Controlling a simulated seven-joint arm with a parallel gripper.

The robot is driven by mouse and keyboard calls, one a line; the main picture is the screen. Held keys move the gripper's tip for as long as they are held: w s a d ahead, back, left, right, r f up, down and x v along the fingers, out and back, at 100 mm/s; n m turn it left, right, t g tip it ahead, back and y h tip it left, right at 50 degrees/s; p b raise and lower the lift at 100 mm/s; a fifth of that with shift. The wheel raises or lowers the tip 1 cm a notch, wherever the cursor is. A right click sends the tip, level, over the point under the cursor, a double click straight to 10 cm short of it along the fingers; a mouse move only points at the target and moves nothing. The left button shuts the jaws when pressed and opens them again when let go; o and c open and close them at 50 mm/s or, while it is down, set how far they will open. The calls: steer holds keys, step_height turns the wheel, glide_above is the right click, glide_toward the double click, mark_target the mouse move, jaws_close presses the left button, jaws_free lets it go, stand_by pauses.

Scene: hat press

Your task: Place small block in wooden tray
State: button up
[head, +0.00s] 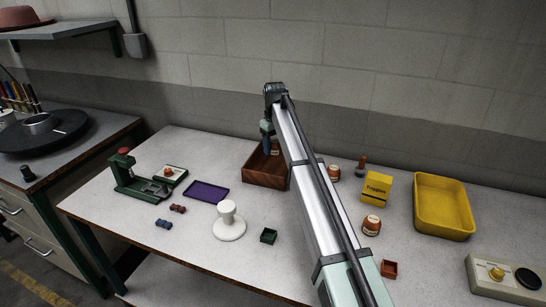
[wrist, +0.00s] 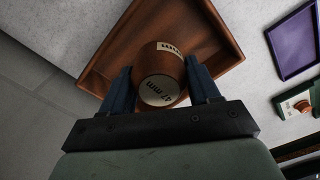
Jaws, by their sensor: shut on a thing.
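My gripper (wrist: 160,85) is shut on a small round brown block (wrist: 165,70) with a pale end marked "47 mm". In the wrist view the block sits between the two dark blue fingers, in front of the wooden tray (wrist: 105,62). In the head view my gripper (head: 268,145) is at the wooden tray (head: 262,179), over its opening. The held block is mostly hidden there by the gripper and the arm. I cannot tell whether the block touches the tray floor.
Two similar round blocks stand right of my arm, one farther back (head: 333,173) and one nearer (head: 371,226). A yellow box (head: 376,187) and yellow bin (head: 443,232) are farther right. A purple tray (head: 206,191) and white stand (head: 228,222) are to the left.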

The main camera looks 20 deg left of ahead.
mark_target(272, 167)
steer(key=w+a, duration=0.2)
steer(key=w, duration=0.1)
steer(key=shift+w+r, duration=0.15)
steer(key=shift+r, duration=0.05)
steer(key=shift+f, duration=4.9)
steer(key=shift+f, duration=0.1)
steer(key=o, duration=1.1)
step_height(272, 167, up, 12)
steer(key=shift+r, duration=0.15)
